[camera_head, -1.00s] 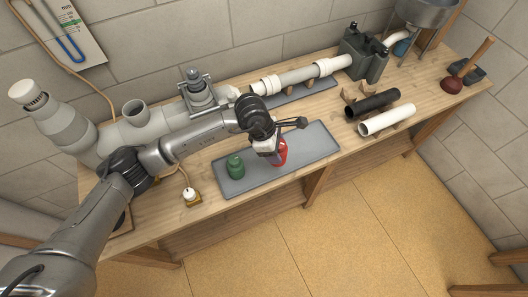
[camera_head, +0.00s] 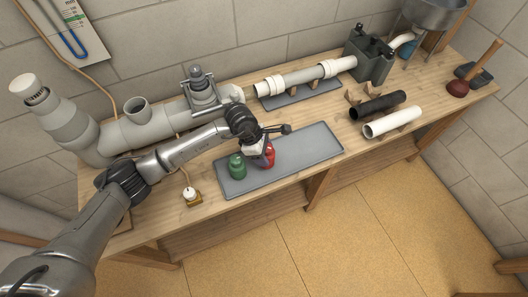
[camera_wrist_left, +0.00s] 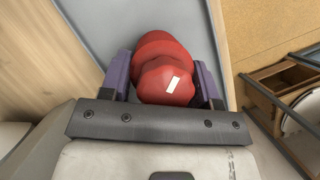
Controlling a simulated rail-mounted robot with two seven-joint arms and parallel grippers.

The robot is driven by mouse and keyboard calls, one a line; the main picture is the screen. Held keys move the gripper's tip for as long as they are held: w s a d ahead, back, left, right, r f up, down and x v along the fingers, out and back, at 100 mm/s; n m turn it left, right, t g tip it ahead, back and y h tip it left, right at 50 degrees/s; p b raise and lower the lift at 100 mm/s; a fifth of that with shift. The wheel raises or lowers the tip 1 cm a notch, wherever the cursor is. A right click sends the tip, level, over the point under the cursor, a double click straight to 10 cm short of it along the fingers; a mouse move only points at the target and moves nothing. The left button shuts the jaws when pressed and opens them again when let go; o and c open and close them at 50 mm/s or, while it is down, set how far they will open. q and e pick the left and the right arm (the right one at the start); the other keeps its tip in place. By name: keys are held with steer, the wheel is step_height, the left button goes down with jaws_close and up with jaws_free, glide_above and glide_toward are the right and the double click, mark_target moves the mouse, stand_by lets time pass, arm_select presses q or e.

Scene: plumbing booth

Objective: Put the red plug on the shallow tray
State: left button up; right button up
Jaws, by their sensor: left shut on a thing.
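The red plug (camera_head: 269,155) is between the fingers of my left gripper (camera_head: 262,152), over the left part of the shallow grey tray (camera_head: 305,151). In the left wrist view the red plug (camera_wrist_left: 166,72) fills the space between the two purple finger pads, and the gripper (camera_wrist_left: 165,85) is shut on it. The tray's grey surface (camera_wrist_left: 145,15) shows behind the plug. I cannot tell whether the plug touches the tray. A green plug (camera_head: 237,166) stands on the tray just left of the red one. My right gripper is not in view.
Grey pipework (camera_head: 125,132) runs along the back of the wooden bench. A black pipe (camera_head: 378,104) and a white pipe (camera_head: 392,121) lie to the right. A small white-topped item (camera_head: 190,196) stands left of the tray. The tray's right half is clear.

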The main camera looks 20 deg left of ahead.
arm_select(q)
steer(key=shift+w+r, duration=0.1)
steer(key=o, duration=1.2)
steer(key=shift+f, duration=0.2)
steer(key=shift+r, duration=0.1)
steer(key=shift+r, duration=0.25)
steer(key=p+v, duration=0.2)
steer(key=v, duration=0.9)
steer(key=shift+a+r, duration=0.3)
